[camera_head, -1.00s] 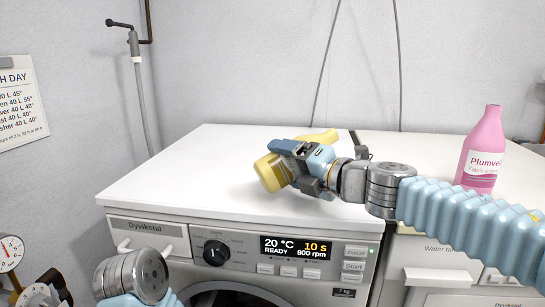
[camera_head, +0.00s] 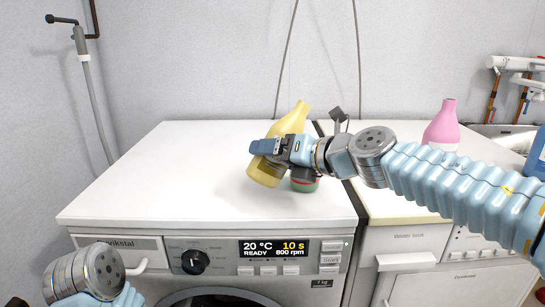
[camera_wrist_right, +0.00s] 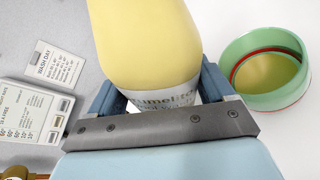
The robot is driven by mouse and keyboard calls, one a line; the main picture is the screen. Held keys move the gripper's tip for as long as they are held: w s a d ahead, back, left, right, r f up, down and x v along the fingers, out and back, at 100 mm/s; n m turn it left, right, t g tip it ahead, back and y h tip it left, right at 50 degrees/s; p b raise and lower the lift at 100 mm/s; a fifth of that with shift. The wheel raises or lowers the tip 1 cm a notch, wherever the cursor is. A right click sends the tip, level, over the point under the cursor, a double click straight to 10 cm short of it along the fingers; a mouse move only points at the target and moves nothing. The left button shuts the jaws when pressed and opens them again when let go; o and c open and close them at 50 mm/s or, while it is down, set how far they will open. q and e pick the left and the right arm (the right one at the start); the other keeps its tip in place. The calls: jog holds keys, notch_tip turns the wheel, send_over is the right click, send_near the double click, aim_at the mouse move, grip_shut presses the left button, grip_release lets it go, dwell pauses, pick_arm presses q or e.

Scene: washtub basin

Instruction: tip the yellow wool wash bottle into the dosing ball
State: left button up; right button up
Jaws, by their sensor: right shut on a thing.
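The yellow wool wash bottle (camera_head: 290,122) is tilted over the washing machine top, its neck up and to the right in the head view. My right gripper (camera_head: 268,147) is shut around its body. The bottle (camera_wrist_right: 148,40) and part of its label fill the middle of the right wrist view, between the fingers. The green dosing ball (camera_head: 304,184) with a red ring stands on the machine top just below my gripper, mostly hidden by it. The wrist view shows the ball (camera_wrist_right: 262,105) open and upright, apart from the bottle, with yellow inside. My left gripper is out of view.
The white washing machine top (camera_head: 150,185) is clear to the left. A pink bottle (camera_head: 442,125) stands behind my right arm on the neighbouring machine. A blue object (camera_head: 537,155) is at the far right edge. Wall cards (camera_wrist_right: 55,62) show in the wrist view.

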jog(key=shift+r, duration=0.1)
jog(key=n, duration=0.1)
jog(key=a+n+g, duration=0.1)
jog(key=n, duration=0.1)
jog(key=s+a+n, duration=0.1)
jog(key=n, duration=0.1)
jog(key=shift+r+y, duration=0.3)
jog(key=shift+r, duration=0.1)
jog(key=n, duration=0.1)
jog(key=n+g, duration=0.1)
jog(key=n, duration=0.1)
jog(key=a+n, duration=0.1)
jog(key=shift+s+r+n+g, duration=0.15)
jog(key=shift+s+n+g, duration=0.15)
jog(key=shift+s+g, duration=0.1)
